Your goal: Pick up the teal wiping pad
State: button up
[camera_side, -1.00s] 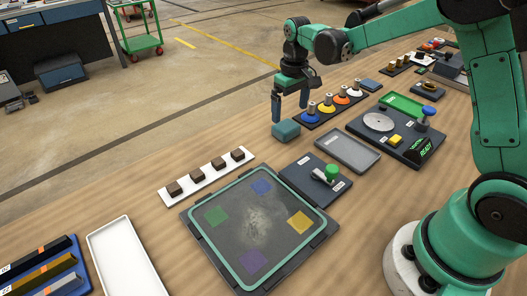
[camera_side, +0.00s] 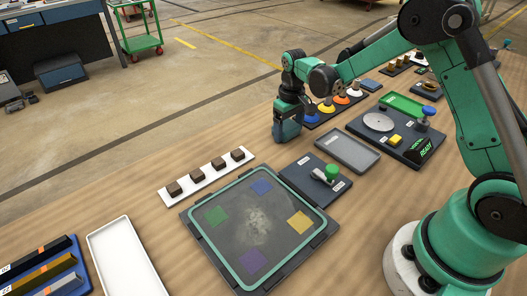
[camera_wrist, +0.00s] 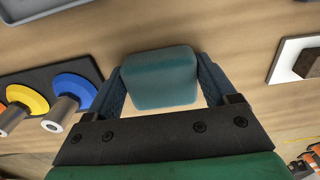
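The teal wiping pad (camera_wrist: 160,78) is a rounded block and lies between the two fingers of my gripper (camera_wrist: 160,85) in the wrist view. One finger stands close along each side of it. Slivers of table show at the pad's lower corners, and I cannot tell whether the fingers press on it. In the side view my gripper (camera_side: 288,128) is low over the table around the pad (camera_side: 287,131), which is partly hidden by the fingers. The pad appears to be at table height.
A dark rack with coloured cones (camera_side: 341,99) stands close to the right of my gripper. A white strip with brown blocks (camera_side: 205,176) lies nearer the camera. A dark panel with a green knob (camera_side: 332,171) and a framed plate (camera_side: 224,241) are in front. Bare table lies to the left.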

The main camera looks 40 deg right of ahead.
aim_at(289, 127)
jog(key=c, duration=0.5)
jog(key=shift+o, duration=0.2)
notch_tip(289, 127, up, 20)
